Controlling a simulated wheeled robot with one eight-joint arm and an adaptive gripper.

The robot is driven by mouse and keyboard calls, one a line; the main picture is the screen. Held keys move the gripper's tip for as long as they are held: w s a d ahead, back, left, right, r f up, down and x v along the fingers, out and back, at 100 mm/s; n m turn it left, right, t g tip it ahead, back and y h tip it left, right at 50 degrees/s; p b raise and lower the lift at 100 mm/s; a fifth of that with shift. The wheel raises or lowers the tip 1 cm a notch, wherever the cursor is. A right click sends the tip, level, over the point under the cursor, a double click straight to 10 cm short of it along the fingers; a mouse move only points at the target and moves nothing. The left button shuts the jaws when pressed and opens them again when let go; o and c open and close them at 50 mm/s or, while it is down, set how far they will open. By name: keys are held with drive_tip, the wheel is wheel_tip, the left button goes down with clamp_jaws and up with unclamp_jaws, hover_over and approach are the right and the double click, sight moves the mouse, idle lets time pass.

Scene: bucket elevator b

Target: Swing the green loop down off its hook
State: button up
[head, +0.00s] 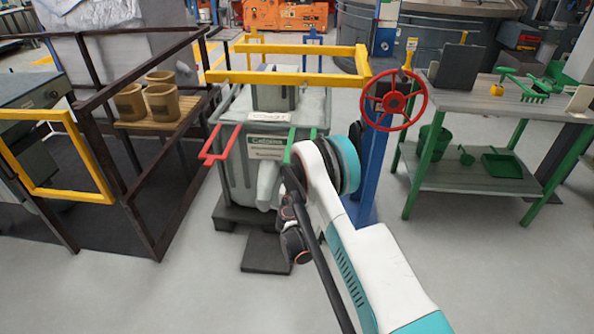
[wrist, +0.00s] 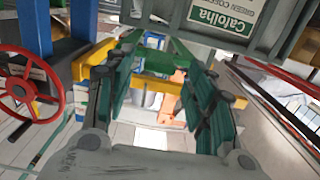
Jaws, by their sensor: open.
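The green loop (head: 289,147) is on the front of the grey machine (head: 238,190), just right of its label, in the head view. My arm hides much of it there. In the wrist view the green loop (wrist: 155,62) lies ahead, with its cross bar spanning the gap between my fingers. My gripper (wrist: 150,80) is open, one finger on each side of this gap, and nothing is held. I cannot tell whether the fingers touch the loop. Its hook cannot be made out.
A red loop (head: 219,146) sticks out left of the machine's label. A red handwheel (head: 394,100) on a blue post stands close right of my arm. A yellow rail (head: 290,78) runs above the machine. A green-legged table (head: 475,95) stands right; dark railings stand left.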

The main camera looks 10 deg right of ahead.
drive_tip(key=shift+v, duration=1.4)
drive_tip(key=s+d+r+g, duration=0.1)
drive_tip(key=d+r, duration=0.1)
drive_tip(key=r, duration=0.5)
drive_tip(key=s+d+r+g, duration=0.1)
drive_tip(key=d+r, duration=0.1)
drive_tip(key=r, duration=0.6)
drive_tip(key=s+d+r+g, duration=0.3)
drive_tip(key=s+r, duration=0.8)
drive_tip(key=r, duration=0.1)
drive_tip(key=s+r+n+g+y, duration=0.1)
drive_tip(key=s+r+g+y, duration=0.2)
drive_tip(key=s, duration=1.5)
drive_tip(key=s+a+n+y, duration=0.1)
drive_tip(key=s+a, duration=0.1)
drive_tip(key=s, duration=0.6)
drive_tip(key=s+a+f+n+g+y, duration=0.1)
drive_tip(key=s+a, duration=0.1)
drive_tip(key=s, duration=0.6)
drive_tip(key=shift+s+a+f+n, duration=0.3)
drive_tip(key=shift+s+a+f, duration=0.05)
drive_tip(key=shift+s, duration=0.05)
